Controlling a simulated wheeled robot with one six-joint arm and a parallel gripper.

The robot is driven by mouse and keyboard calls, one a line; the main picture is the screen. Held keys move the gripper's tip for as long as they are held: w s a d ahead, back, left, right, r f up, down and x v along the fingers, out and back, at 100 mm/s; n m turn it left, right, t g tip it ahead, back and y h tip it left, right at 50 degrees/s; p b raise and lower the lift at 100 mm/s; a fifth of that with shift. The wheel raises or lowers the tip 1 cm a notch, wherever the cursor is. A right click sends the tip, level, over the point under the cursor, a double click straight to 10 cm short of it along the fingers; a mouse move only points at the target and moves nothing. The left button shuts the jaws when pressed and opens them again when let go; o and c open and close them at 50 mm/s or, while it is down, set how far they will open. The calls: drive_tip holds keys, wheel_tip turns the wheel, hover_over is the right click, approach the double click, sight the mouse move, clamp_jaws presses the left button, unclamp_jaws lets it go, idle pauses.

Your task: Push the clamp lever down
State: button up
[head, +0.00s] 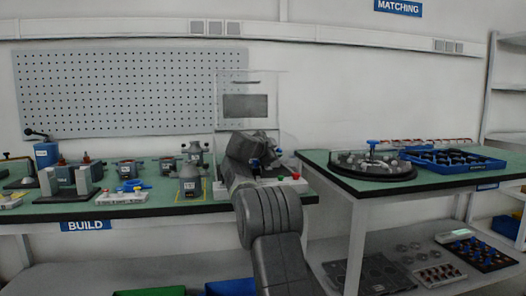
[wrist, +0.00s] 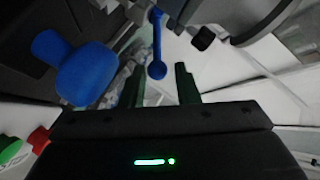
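A thin blue lever with a ball end (wrist: 157,70) hangs into the upper middle of the wrist view; it looks like the clamp lever. My gripper (wrist: 159,72) is open, with its two dark fingers apart. The ball end shows between the fingertips in the picture; I cannot tell if it touches them. A larger blue rounded knob (wrist: 86,74) is to the left of the fingers. In the head view my arm covers most of the test station, and a small blue part (head: 255,163) shows beside my wrist. The fingers are hidden there.
A red button (wrist: 38,139) and a green button (wrist: 10,150) sit at the wrist view's lower left. A black knob (wrist: 203,38) is up right of the fingers. A clear guard panel (head: 250,85) stands behind the station. The right bench holds a round fixture (head: 372,172) and blue tray (head: 450,160).

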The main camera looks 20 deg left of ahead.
drive_tip(key=v, duration=1)
drive_tip(key=shift+s, duration=0.35)
drive_tip(key=shift+x, duration=4.4)
drive_tip(key=shift+s+r, duration=0.1)
drive_tip(key=shift+r, duration=0.05)
